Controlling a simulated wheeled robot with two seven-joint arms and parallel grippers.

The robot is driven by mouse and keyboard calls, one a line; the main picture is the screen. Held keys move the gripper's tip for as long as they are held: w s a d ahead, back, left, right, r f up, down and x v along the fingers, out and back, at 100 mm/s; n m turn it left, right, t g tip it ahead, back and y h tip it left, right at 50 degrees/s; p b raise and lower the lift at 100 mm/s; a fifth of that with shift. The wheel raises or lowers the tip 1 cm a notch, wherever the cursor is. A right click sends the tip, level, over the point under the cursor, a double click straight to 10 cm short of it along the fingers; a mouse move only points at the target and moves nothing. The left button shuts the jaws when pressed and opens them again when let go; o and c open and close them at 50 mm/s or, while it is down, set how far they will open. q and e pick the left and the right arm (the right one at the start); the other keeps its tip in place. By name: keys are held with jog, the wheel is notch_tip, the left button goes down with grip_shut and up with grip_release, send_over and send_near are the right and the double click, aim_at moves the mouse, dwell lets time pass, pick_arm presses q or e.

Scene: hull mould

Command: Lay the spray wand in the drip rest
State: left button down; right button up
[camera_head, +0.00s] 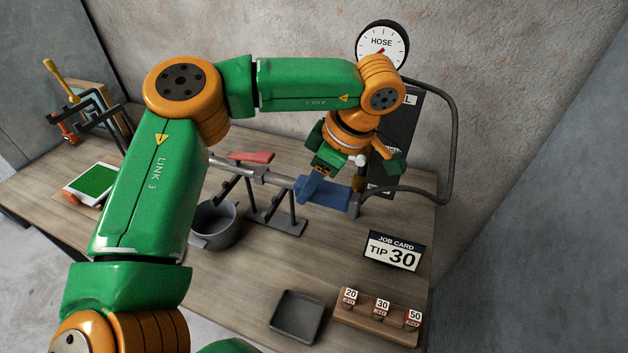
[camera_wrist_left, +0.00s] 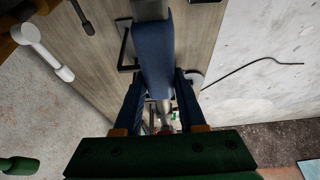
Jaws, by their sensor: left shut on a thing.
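The spray wand (camera_head: 335,198) has a blue grip and a long grey tube reaching left, partly behind my arm. My left gripper (camera_head: 314,186) is shut on the blue grip from above. In the left wrist view the blue grip (camera_wrist_left: 155,60) lies between the two fingers (camera_wrist_left: 162,108). The drip rest, a dark stand with slanted uprights (camera_head: 277,222), stands on the bench under the tube. The tube passes over the uprights; I cannot tell whether it touches them. My right gripper is not in view.
A grey pot (camera_head: 222,232) stands left of the stand. A hose (camera_head: 452,150) loops from the wall panel to the grip. A job card (camera_head: 393,251), a dark tray (camera_head: 297,316) and a wooden block of tips (camera_head: 375,318) stand at the front right.

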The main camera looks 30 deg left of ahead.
pick_arm(q)
notch_tip(320, 180, down, 6)
jog(key=b, duration=0.4)
jog(key=shift+d, duration=0.15)
jog(key=shift+d+r, duration=0.1)
dwell(0.3)
jog(key=shift+f+b, duration=1.2)
jog(key=shift+f, duration=0.35)
jog(key=shift+c, duration=2)
grip_release()
jog(key=shift+r, duration=0.1)
jog(key=shift+d, duration=0.1)
